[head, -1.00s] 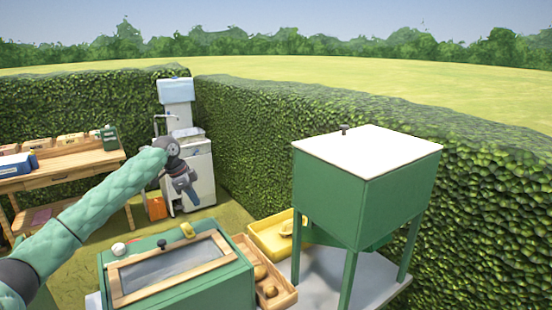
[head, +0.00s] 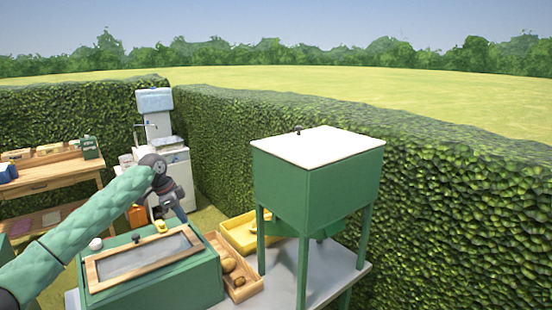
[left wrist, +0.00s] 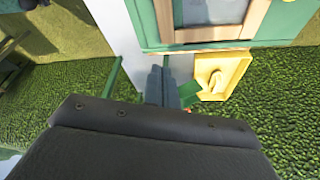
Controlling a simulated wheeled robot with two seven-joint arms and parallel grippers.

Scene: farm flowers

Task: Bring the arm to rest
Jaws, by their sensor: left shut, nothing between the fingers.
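My left arm (head: 85,230) comes in from the left, in a padded green sleeve, stretched forward. My left gripper (head: 181,214) hangs from its end, pointing down and a little right, in front of the white sink cabinet and just beyond the green box in the picture. It is shut and empty. In the left wrist view its dark fingers (left wrist: 163,84) are together, with nothing between them. My right gripper is not in view.
A green box (head: 165,285) with a wood-framed window, a wooden tray (head: 245,290), a yellow tray (head: 236,238) and a tall green hopper (head: 318,185) stand on a grey table (head: 335,275). Behind are a white sink cabinet (head: 180,180), a wooden bench (head: 50,178) and hedges.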

